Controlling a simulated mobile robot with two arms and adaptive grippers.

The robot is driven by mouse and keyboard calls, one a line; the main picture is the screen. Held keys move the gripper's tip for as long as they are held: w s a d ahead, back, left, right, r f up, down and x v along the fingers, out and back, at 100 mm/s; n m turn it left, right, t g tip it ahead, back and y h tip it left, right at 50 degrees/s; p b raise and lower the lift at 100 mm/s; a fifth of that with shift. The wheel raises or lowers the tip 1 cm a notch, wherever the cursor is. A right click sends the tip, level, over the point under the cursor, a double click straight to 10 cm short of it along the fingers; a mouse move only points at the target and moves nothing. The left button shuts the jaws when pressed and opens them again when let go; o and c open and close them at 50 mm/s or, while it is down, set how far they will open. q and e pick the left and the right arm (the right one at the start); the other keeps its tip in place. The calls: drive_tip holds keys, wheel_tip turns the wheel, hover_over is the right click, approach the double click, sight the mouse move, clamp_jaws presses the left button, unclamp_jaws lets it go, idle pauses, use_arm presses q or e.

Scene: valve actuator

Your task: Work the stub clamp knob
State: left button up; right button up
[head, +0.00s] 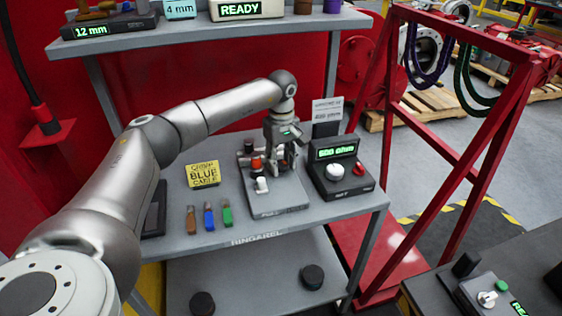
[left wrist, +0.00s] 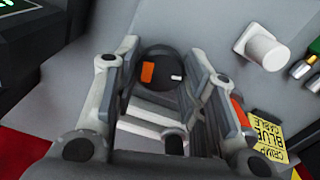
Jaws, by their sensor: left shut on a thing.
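My left gripper (head: 284,164) points down over the right side of a grey fixture plate (head: 283,204) on the cart's upper shelf. In the left wrist view its two fingers (left wrist: 165,85) close around a dark round knob (left wrist: 172,62) with an orange patch and a small white mark. I take this to be the stub clamp knob. In the head view the gripper mostly hides it. An orange-topped part (head: 256,164) and a white knob (head: 262,186) stand to the left on the same plate. My right gripper is out of view.
A black box reading "600 ohm" (head: 338,152) with a white dial stands close to the right of the gripper. A yellow sign (head: 203,174) and several small coloured pieces lie to the left. A red frame (head: 470,165) rises right of the cart.

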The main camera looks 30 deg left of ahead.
sight(281, 164)
use_arm(q)
drive_tip(key=shift+w+r+m, duration=0.1)
drive_tip(key=shift+m, duration=0.4)
drive_tip(key=o, duration=1)
wheel_tip(281, 164, up, 12)
drive_tip(key=shift+f, duration=0.1)
idle(0.5)
